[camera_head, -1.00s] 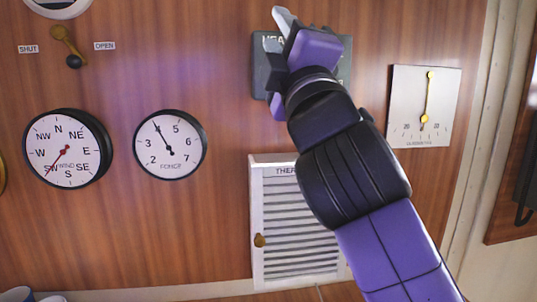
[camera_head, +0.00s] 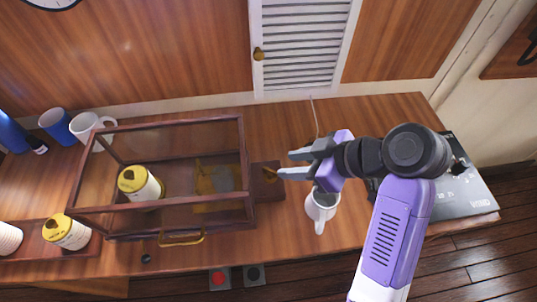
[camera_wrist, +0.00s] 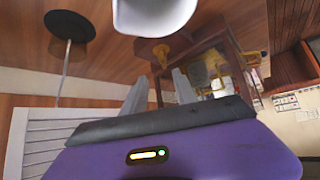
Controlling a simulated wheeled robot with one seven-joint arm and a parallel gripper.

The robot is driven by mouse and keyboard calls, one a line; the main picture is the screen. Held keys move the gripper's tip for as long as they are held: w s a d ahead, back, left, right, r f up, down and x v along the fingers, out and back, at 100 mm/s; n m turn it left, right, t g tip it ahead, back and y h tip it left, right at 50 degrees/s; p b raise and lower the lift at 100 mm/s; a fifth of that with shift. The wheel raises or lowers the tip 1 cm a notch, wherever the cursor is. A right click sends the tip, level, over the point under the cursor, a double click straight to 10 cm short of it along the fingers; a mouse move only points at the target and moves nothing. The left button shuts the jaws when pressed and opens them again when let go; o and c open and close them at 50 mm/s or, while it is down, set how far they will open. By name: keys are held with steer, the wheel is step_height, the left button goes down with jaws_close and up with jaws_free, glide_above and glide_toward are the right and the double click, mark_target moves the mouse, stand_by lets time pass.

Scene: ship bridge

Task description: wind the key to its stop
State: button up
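A glass-sided wooden case (camera_head: 175,122) lies on the wooden counter, with a brown block (camera_head: 266,190) at its right end. A small brass key (camera_head: 269,173) shows at that block, partly covered by a fingertip. In the wrist view the brass key (camera_wrist: 166,49) stands out from the brown wood, ahead of my fingers and roughly between their lines. My gripper (camera_head: 285,164) is open, its two fingers pointing left at the block. The fingers (camera_wrist: 160,88) show apart with nothing held between them. I cannot tell whether one touches the key.
A white mug (camera_head: 321,207) stands just below my gripper, close to it. Yellow-topped cans (camera_head: 140,183) are in and beside the case. Mugs (camera_head: 92,128) stand at back left. Counter behind my gripper is mostly clear.

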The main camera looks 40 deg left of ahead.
mark_target(271, 170)
steer(key=x, duration=0.5)
steer(key=p+x, duration=0.1)
steer(key=x, duration=0.2)
steer(key=shift+s+d+f, duration=0.15)
steer(key=shift+s+d, duration=0.1)
steer(key=shift+s, duration=0.05)
steer(key=shift+c, duration=0.2)
jaws_close()
